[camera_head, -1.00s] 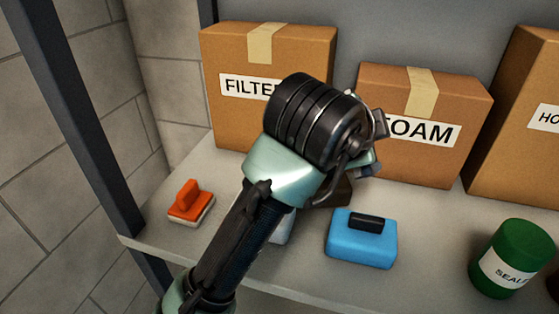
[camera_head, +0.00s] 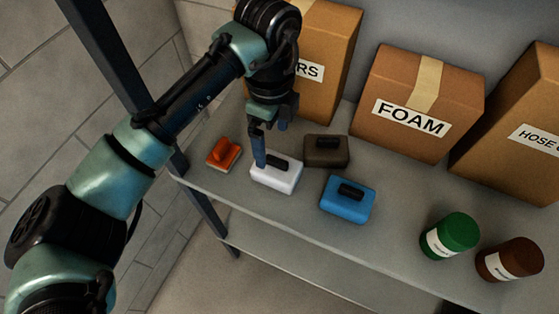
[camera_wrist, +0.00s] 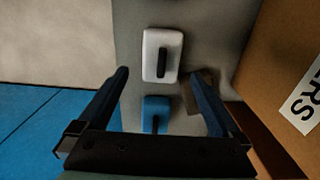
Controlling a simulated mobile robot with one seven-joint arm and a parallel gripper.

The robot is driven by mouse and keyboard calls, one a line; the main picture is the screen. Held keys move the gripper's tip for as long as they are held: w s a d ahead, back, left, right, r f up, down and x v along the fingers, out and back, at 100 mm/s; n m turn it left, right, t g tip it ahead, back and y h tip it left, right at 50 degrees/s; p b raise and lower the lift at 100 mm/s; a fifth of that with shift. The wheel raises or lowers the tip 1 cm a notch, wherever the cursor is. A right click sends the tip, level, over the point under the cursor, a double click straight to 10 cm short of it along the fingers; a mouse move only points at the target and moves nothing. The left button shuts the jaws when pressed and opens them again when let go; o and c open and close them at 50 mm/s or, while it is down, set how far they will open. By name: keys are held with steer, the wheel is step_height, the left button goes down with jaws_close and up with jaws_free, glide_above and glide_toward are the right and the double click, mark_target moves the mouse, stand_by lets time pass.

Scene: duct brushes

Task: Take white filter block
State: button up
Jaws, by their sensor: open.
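The white filter block (camera_head: 278,180) has a black handle on top and lies on the grey shelf between the orange brush and the blue block. In the wrist view the white block (camera_wrist: 150,58) lies ahead of and roughly between the fingertips. My gripper (camera_head: 266,148) points down above the back of the white block, open and empty; one blue finger overlaps the block's left end in the head view. Both fingers of my gripper (camera_wrist: 161,76) show apart in the wrist view. I cannot tell the exact height gap.
A blue block (camera_head: 345,207) and a brown-grey block (camera_head: 322,153) lie close by on the right. An orange brush (camera_head: 222,153) lies to the left. Cartons, including the FOAM box (camera_head: 418,100), stand behind. A green can (camera_head: 452,236) and a brown can (camera_head: 510,260) stand right.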

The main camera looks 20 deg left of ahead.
mark_target(277, 168)
step_height(277, 168, down, 5)
steer(key=shift+f+p, duration=0.15)
steer(key=shift+p, duration=0.2)
steer(key=shift+w+d+f+p, duration=0.15)
steer(key=shift+f+p, duration=0.1)
steer(key=shift+f, duration=0.65)
steer(key=shift+s+d+f+p, duration=0.1)
steer(key=shift+f+p, duration=0.2)
steer(key=shift+f, duration=0.65)
steer(key=shift+w+d+f+p, duration=0.15)
steer(key=shift+f+p, duration=0.1)
steer(key=shift+f, duration=0.65)
steer(key=shift+s, duration=0.1)
steer(key=shift+c, duration=0.2)
